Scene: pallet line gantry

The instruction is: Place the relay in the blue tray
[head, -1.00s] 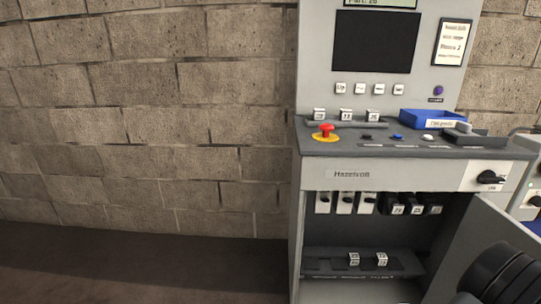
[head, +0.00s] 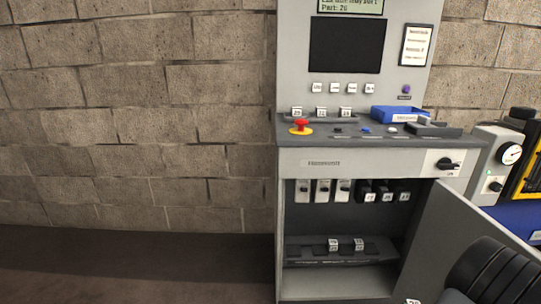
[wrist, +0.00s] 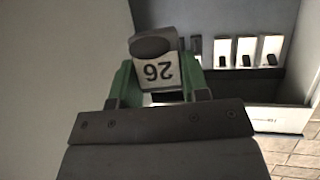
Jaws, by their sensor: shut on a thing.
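The relay (wrist: 157,70), a pale block with a dark rounded top and an upside-down "26" label, sits between the green fingers of my gripper (wrist: 160,82) in the wrist view. My gripper is shut on it. In the head view only a small white label (head: 413,301) shows at the bottom edge, likely the relay's; the fingers are out of frame there. The blue tray (head: 384,113) stands on the right part of the console's top, with a white label on its front. The tray's inside is mostly hidden.
The grey cabinet (head: 292,158) has its lower door (head: 450,225) open to the right. Relays hang in a row inside, above a lower rack (head: 300,250). A red stop button (head: 301,124) and a dark holder (head: 435,130) stand on the console. A gauge unit (head: 497,160) is at right.

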